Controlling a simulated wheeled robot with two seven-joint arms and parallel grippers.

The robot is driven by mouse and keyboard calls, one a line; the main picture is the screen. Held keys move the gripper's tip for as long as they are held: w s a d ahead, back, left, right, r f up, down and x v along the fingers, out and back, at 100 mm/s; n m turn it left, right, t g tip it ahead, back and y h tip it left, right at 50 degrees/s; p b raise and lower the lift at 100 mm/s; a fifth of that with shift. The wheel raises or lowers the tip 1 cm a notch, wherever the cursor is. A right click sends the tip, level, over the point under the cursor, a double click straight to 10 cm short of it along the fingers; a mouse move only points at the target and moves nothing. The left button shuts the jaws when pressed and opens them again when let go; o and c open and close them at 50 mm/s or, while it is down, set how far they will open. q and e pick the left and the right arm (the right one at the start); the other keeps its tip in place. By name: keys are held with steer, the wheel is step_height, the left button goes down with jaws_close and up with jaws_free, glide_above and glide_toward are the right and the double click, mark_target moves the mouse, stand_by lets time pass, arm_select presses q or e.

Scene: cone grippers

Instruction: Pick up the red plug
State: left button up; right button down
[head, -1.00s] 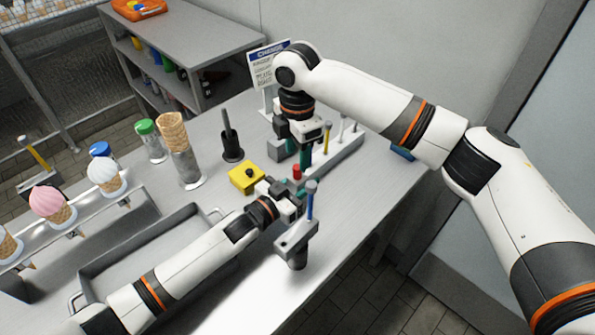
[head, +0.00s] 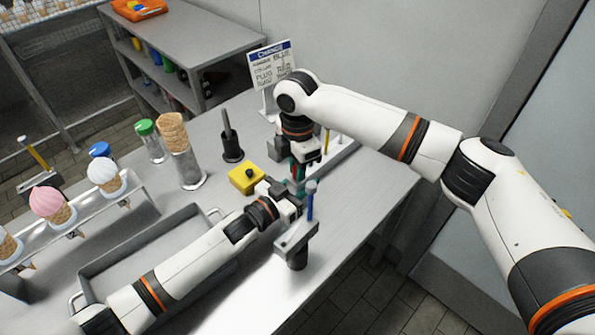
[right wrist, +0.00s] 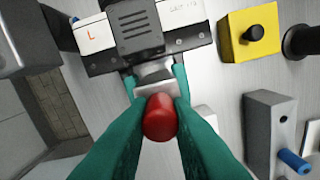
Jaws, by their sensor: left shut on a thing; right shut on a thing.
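The red plug (right wrist: 160,118) shows its rounded end in the right wrist view. My right gripper (right wrist: 158,128) has its green fingers closed on both sides of it, coming from above; this gripper also shows in the head view (head: 299,172). My left gripper (head: 290,196), coming in low from the left, meets it there. In the right wrist view its body marked L lies above the plug, and its green fingers are closed around the grey part (right wrist: 156,75) behind the red end. Both grippers hold the plug above the table. In the head view the plug is mostly hidden.
A yellow box (head: 247,177) with a black knob sits left of the grippers. A grey block with a blue peg (head: 310,203) stands close in front. Behind are a grey rack (head: 340,150), a sign (head: 272,66) and a black holder (head: 232,150). An ice-cream cone rack is at left.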

steer(key=shift+r, duration=0.15)
step_height(320, 180, up, 10)
steer(key=shift+f, duration=0.1)
stand_by(0.3)
arm_select(q)
steer(key=o, duration=1.2)
